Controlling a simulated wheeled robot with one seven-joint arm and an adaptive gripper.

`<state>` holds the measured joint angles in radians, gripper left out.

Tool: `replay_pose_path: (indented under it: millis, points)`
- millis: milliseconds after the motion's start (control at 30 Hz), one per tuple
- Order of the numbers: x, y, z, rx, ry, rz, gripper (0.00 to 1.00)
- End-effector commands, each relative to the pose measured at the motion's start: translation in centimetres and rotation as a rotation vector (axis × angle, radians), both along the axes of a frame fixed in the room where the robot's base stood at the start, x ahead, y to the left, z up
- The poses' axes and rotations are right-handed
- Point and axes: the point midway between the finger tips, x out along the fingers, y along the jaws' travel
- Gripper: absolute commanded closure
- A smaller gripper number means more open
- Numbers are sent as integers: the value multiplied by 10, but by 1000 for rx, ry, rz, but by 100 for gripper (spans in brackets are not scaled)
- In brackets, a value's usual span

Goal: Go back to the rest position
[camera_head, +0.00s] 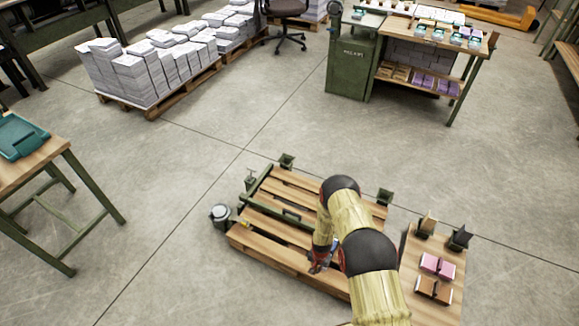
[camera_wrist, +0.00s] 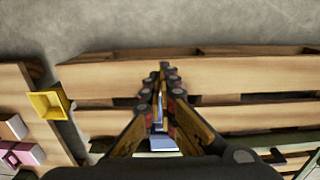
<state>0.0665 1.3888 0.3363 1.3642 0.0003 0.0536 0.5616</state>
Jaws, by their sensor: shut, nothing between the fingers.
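My gripper (camera_head: 320,264) hangs at the end of my arm, over the front part of the low wooden slatted platform (camera_head: 268,214). In the wrist view the fingers of my gripper (camera_wrist: 164,70) meet at their tips and hold nothing. The slats of the platform (camera_wrist: 235,70) lie beyond the fingertips there. A small pale blue and white surface (camera_wrist: 162,143) shows between the finger links; I cannot tell what it is. My arm hides part of the platform's right side in the head view.
Right of my arm, a wooden board (camera_head: 449,268) bears pink blocks (camera_head: 438,266), brown blocks (camera_head: 433,290) and upright holders. A yellow holder (camera_wrist: 48,103) shows at left in the wrist view. Paper stacks (camera_head: 150,70) and a green cabinet (camera_head: 352,70) stand behind. Open floor (camera_head: 215,140) lies between.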

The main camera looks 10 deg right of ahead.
Motion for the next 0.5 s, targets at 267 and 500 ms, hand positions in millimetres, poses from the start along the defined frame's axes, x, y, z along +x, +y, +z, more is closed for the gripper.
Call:
replay_pose_path:
  millis: [267, 500]
  points:
    - [-24, 2, 0, 9, 80, 85, 100]
    - [-103, 7, 21, 47, 282, 190, 100]
